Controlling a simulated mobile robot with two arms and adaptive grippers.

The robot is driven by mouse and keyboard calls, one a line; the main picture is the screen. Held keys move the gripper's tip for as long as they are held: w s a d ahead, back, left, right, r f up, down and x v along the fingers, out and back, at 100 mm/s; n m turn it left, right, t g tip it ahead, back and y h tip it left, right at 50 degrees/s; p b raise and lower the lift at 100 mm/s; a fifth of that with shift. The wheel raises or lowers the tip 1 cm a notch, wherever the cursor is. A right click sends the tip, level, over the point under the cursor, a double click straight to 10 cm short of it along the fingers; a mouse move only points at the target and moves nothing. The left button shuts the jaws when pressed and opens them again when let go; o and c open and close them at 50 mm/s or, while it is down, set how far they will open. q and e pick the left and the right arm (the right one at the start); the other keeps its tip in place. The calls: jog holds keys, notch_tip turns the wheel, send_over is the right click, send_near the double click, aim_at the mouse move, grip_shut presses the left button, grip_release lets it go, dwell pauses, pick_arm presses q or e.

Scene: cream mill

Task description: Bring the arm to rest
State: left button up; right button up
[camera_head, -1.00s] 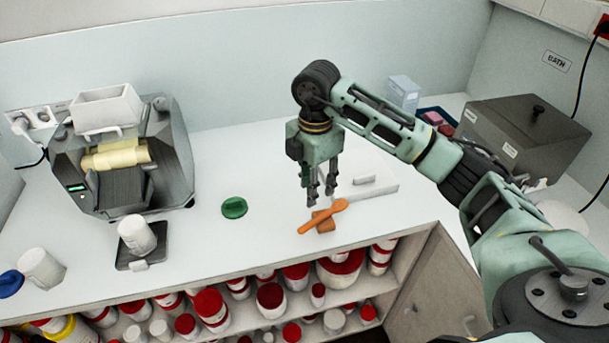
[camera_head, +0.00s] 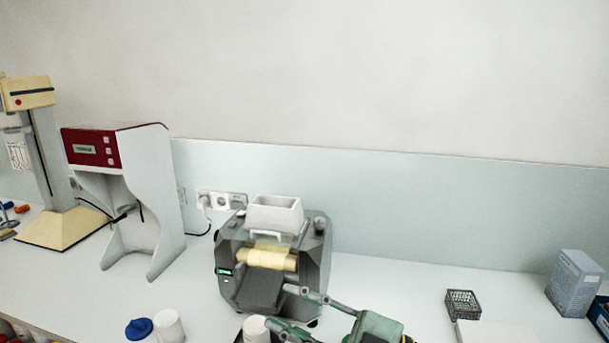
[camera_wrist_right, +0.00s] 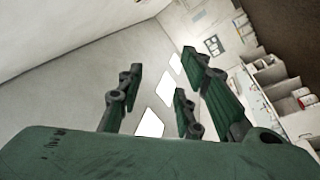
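My right gripper (camera_head: 281,306) is at the bottom of the head view, with its fingers pointing left and spread apart. It shows in front of the roller mill (camera_head: 318,262) and overlaps its lower right part in the picture. I cannot tell the exact gap between them. In the right wrist view the gripper (camera_wrist_right: 160,92) has its green fingers apart with nothing between them. Most of the right arm is below the head view. My left gripper is not in view.
A white cup (camera_head: 169,325), a blue lid (camera_head: 139,329) and another white container (camera_head: 256,329) stand near the mill. A red-fronted white device (camera_head: 145,200) is at left. A wire basket (camera_head: 463,303) and a pale blue box (camera_head: 575,283) are at right. Counter between mill and basket is clear.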

jog(key=w+d+f+m+t+h, duration=0.1)
jog(key=w+d+m+t+h, duration=0.2)
jog(key=d+m+t+h, duration=0.4)
jog(key=w+d+m+t+h, duration=0.3)
jog(key=d+m+t+h, duration=0.3)
jog(key=m, duration=0.3)
jog(key=s+d+f+m+g+h, duration=0.25)
jog(key=d+f+h, duration=0.2)
jog(key=f, duration=0.25)
jog(key=s+d+f+m+g+h, duration=0.25)
jog(key=d+f, duration=0.25)
jog(key=f, duration=0.3)
jog(key=s+f+g, duration=0.6)
jog(key=s+f, duration=0.2)
jog(key=s, duration=0.4)
jog(key=s+f+g, duration=0.5)
jog(key=s+f, duration=0.4)
jog(key=s, duration=0.2)
notch_tip(320, 180, down, 27)
jog(key=s+g+b, duration=0.1)
jog(key=g+b, duration=0.1)
jog(key=s+d+f+g+b, duration=0.1)
jog(key=s+d+f+b, duration=0.1)
jog(key=s+f, duration=1.5)
notch_tip(320, 180, down, 2)
jog(key=shift+s+d+f+n+y, duration=0.25)
jog(key=shift+s+d+n+y, duration=0.05)
jog(key=shift+s, duration=0.05)
